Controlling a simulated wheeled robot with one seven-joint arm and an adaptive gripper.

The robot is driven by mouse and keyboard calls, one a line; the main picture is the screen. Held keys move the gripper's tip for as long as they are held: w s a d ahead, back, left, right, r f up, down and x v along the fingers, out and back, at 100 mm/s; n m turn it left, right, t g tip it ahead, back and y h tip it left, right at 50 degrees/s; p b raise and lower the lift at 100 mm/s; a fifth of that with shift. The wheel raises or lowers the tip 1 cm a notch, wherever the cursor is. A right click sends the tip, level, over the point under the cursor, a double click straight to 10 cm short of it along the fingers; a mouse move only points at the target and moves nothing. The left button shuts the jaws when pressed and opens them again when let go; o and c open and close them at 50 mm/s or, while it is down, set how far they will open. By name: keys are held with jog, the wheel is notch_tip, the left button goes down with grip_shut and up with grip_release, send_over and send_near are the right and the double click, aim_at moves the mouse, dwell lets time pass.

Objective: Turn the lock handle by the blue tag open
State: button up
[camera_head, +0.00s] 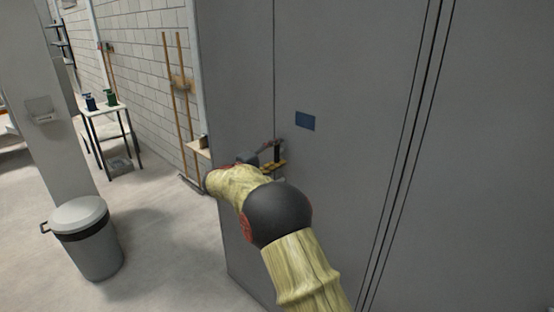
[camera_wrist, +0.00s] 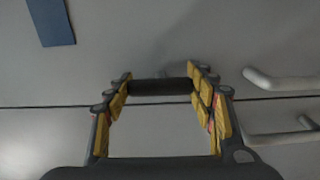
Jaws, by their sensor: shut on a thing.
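The blue tag (camera_head: 305,121) is on the grey cabinet front, just right of a vertical door seam. It also shows at the top left of the wrist view (camera_wrist: 52,22). The lock handle (camera_wrist: 160,87) is a dark bar lying across the space between my fingertips, close to the door seam. My gripper (camera_wrist: 160,80), with yellow finger pads, is shut on the bar, one finger at each end. In the head view my gripper (camera_head: 274,162) is below and left of the tag, and my arm hides part of the area around the handle.
Two pale grey pull handles (camera_wrist: 282,82) stand out at the right of the wrist view, one on each side of the seam. A grey bin (camera_head: 85,238) stands on the open floor at left. A small table (camera_head: 105,120) with bottles is farther back.

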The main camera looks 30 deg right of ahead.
jog(key=shift+f, duration=0.15)
jog(key=o, duration=1.1)
jog(key=v, duration=1.2)
